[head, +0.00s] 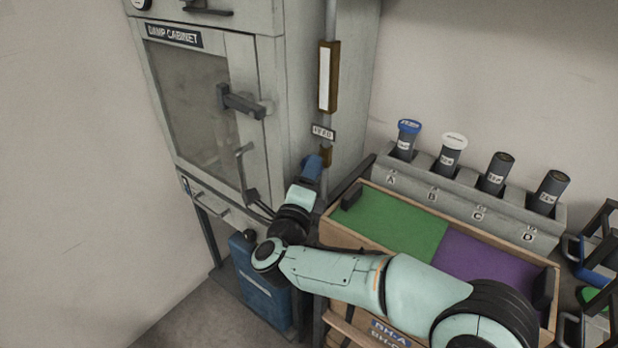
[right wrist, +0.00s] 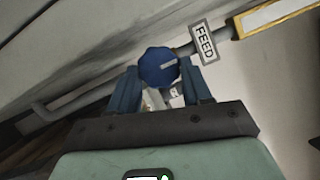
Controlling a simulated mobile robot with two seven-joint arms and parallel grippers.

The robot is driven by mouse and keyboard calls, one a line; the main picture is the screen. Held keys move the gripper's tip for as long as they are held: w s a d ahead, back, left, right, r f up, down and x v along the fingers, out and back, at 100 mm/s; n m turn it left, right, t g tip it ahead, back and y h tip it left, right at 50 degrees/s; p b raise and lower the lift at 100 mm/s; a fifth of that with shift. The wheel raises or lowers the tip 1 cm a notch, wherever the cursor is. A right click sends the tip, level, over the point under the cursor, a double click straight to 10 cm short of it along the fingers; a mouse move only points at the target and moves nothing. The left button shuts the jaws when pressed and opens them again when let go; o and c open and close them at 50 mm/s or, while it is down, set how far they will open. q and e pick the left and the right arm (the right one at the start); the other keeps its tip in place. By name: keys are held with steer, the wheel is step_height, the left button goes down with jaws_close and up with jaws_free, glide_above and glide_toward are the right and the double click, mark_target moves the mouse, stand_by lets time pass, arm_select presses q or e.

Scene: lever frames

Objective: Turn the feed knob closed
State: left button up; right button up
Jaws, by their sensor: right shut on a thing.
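In the head view my right gripper (head: 312,165) is at the side of the damp cabinet (head: 263,110), just below the FEED tag (head: 322,132). The fingers hide the knob there. My left gripper is not in view.
A brass-framed sight gauge (head: 328,78) is on the pipe above the tag. A wooden tray (head: 470,243) with green and purple areas is beneath my right arm. Behind it a grey rack (head: 460,203) holds several dark cylinders. A blue container (head: 262,283) stands below the cabinet.

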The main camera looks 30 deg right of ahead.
steer(key=o, duration=0.8)
steer(key=shift+c, duration=0.2)
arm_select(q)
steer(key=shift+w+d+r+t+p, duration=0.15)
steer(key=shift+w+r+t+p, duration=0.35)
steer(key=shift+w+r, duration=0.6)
arm_select(e)
steer(key=v, duration=1.3)
steer(key=shift+a, duration=0.15)
steer(key=shift+s, duration=0.15)
